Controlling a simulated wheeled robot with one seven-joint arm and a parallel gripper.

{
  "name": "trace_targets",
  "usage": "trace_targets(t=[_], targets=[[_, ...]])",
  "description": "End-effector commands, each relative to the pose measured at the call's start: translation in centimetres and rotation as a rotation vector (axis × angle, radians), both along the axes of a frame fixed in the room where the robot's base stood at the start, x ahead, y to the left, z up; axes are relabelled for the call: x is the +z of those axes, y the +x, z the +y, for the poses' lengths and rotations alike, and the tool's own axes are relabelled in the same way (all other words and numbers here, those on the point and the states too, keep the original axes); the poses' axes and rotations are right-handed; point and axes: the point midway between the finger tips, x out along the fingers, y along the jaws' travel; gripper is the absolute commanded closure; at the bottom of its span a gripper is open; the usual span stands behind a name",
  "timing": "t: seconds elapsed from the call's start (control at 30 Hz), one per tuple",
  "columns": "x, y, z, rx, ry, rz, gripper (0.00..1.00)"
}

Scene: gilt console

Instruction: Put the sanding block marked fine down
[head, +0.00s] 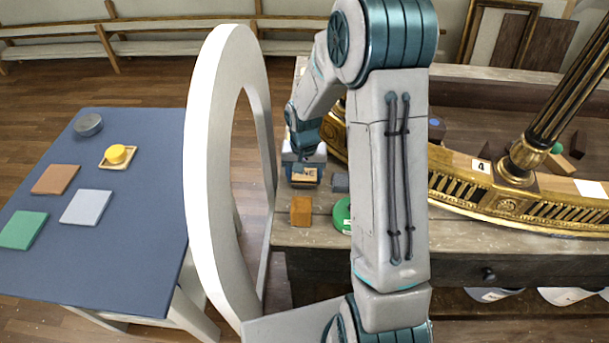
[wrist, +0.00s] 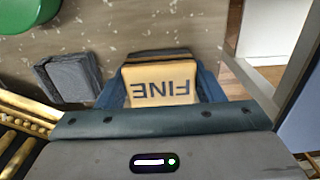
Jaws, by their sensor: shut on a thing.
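The sanding block marked FINE (head: 305,176) is tan with dark lettering and a dark band. It shows in the wrist view (wrist: 160,86), with its lettering upside down there. My gripper (head: 304,165) is shut on it, with a blue finger on either side in the wrist view (wrist: 162,72). The block is at the left end of the wooden bench top (head: 325,236). I cannot tell whether its underside touches the wood. My gripper hides part of it.
A grey block (wrist: 68,78) and a green round thing (wrist: 28,14) are close by. An orange-brown block (head: 301,211) stands in front. A gilt console piece (head: 470,200) lies right. A large white oval frame (head: 203,150) separates the bench from a blue table (head: 130,240) holding several items.

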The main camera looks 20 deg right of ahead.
Motion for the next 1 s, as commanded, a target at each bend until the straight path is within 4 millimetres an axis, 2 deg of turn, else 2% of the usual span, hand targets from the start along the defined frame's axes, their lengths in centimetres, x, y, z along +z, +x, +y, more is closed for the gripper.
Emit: trace_targets(t=[0.1,0.6,0.63,0.7,1.0], targets=[[-0.9,0.0,0.0,0.001,0.0,0.001,0.64],[-1.8,0.0,0.0,0.001,0.0,-0.001,0.64],[-1.7,0.0,0.0,0.001,0.0,0.0,0.33],[-1.7,-0.1,0.0,0.0,0.0,0.002,0.17],[-2.0,-0.3,-0.6,-0.008,-0.002,0.009,0.17]])
